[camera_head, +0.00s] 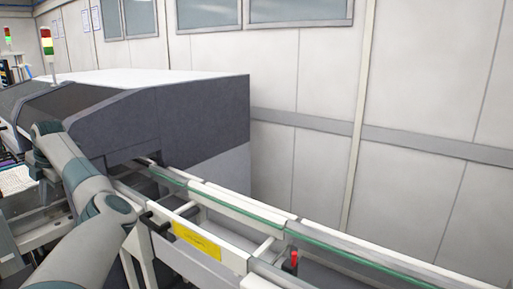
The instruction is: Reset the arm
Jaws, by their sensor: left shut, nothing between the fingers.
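My left arm (82,178) comes in from the lower left. It bends at an elbow and reaches up and away toward the dark grey machine. My left gripper (42,174) is small at the far end of the arm, at the left of the view. It is shut and empty, and its fingertips are hard to make out. My right arm and right gripper are not in view.
A large grey machine (205,115) with a white top stands behind the arm. A conveyor (325,240) with green-edged rails runs from it to the lower right, bearing a yellow label (197,241). A signal tower (47,45) stands at the left. A panelled wall (430,80) closes the back.

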